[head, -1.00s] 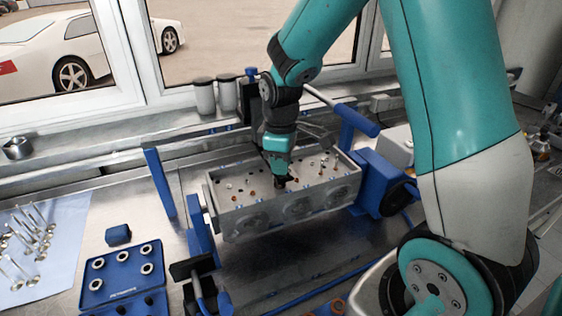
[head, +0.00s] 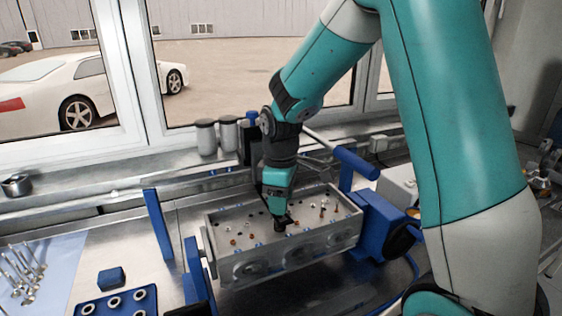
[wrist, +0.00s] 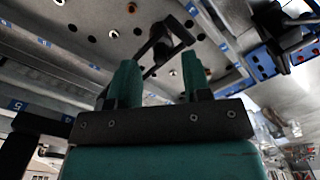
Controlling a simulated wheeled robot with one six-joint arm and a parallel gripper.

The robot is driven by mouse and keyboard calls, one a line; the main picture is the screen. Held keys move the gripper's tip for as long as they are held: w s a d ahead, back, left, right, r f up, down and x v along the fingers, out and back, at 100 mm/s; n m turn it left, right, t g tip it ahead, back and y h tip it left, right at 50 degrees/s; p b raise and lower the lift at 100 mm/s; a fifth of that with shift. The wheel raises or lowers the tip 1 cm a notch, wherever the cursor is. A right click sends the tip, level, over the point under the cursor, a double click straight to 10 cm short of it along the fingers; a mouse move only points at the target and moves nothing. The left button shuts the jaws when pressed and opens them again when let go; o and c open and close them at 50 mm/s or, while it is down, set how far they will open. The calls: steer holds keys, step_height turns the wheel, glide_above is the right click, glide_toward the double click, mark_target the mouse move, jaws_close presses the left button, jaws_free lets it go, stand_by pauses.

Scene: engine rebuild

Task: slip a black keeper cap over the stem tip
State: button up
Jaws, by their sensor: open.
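My gripper (head: 284,222) is over the middle of the grey cylinder head (head: 237,273), pointing down. In the wrist view its two teal fingers (wrist: 160,76) stand apart. A black forked piece (wrist: 166,38) shows beyond the fingertips; I cannot tell whether it touches them or the head. Several small copper-coloured and pale stem tips (head: 323,207) stand in the head's top face, among dark holes. I cannot make out the stem tip under the gripper. No black keeper cap can be clearly identified.
A blue tray (head: 149,298) with metal rings is at the lower left, beside a blue block (head: 111,278). Several valves (head: 22,270) lie on a pale blue cloth. The blue stand (head: 378,229) and its handle (head: 355,163) flank the head's right end.

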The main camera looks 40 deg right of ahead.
step_height(320, 180, up, 15)
steer(key=b, duration=0.2)
steer(key=s+a+f+y, duration=0.1)
steer(key=s+a+f, duration=0.2)
steer(key=s+a, duration=0.2)
steer(key=s+a+f+y+b, duration=0.1)
steer(key=s+a+f, duration=0.2)
steer(key=s+a, duration=0.3)
steer(key=s+a+f+m+y+b, duration=0.1)
steer(key=s+a+f+y, duration=0.1)
steer(key=s+a, duration=0.4)
steer(key=s+f, duration=0.1)
steer(key=s, duration=0.2)
steer(key=shift+s+f, duration=0.2)
steer(key=shift+s, duration=0.15)
